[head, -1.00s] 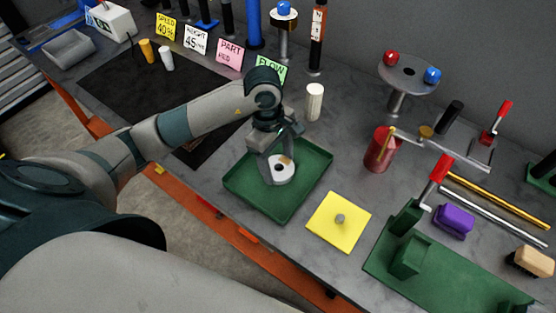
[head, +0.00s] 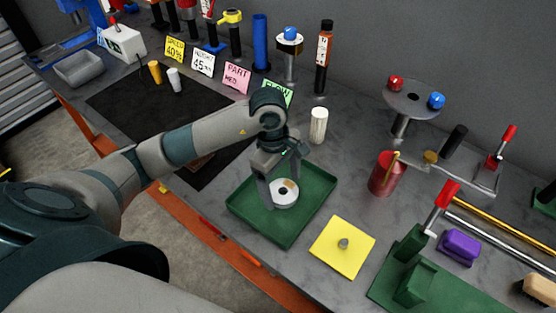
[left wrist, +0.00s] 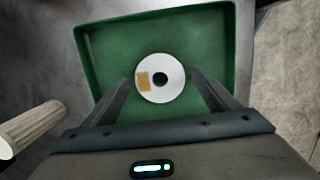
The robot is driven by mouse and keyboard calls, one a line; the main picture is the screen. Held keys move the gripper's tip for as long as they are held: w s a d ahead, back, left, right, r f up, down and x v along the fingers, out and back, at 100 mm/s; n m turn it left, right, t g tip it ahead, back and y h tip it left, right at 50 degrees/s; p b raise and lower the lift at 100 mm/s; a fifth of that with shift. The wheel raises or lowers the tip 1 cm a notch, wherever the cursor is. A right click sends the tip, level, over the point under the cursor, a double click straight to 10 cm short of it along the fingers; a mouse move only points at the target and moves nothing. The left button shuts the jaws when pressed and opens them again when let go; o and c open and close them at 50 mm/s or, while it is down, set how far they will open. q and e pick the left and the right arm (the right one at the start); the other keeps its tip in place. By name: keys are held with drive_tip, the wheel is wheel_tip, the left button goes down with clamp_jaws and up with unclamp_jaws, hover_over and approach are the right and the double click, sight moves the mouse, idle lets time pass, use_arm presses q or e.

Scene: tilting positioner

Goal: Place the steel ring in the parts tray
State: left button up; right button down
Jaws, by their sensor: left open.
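The steel ring (head: 285,193) is a pale disc with a dark centre hole and a small tan patch. It lies inside the green parts tray (head: 286,240), on its floor. In the left wrist view the ring (left wrist: 172,86) lies flat near the middle of the tray (left wrist: 110,28), clear of the walls. My left gripper (head: 286,181) is over the tray, pointing down, with its fingers apart on either side of the ring. In the left wrist view the open fingers (left wrist: 162,88) show gaps to the ring. My right gripper is not in view.
A yellow plate with a knob (head: 342,262) lies right of the tray. A white ribbed cylinder (head: 318,126) stands behind it, and a red can (head: 384,172) stands to the right. A green clamp fixture (head: 412,285) is at the front right. A black mat (head: 140,115) lies left.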

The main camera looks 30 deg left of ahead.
sight(277, 187)
use_arm(q)
wheel_tip(277, 187, up, 11)
drive_tip(key=a+b, duration=0.1)
drive_tip(key=b, duration=0.2)
drive_tip(key=shift+a, duration=0.35)
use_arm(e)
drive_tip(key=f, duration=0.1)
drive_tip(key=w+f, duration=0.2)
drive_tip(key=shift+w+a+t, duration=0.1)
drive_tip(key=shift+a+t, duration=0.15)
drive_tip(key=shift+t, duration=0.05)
use_arm(q)
drive_tip(key=shift+w, duration=0.1)
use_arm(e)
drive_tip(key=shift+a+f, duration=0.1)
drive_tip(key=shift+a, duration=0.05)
use_arm(q)
drive_tip(key=shift+r, duration=0.1)
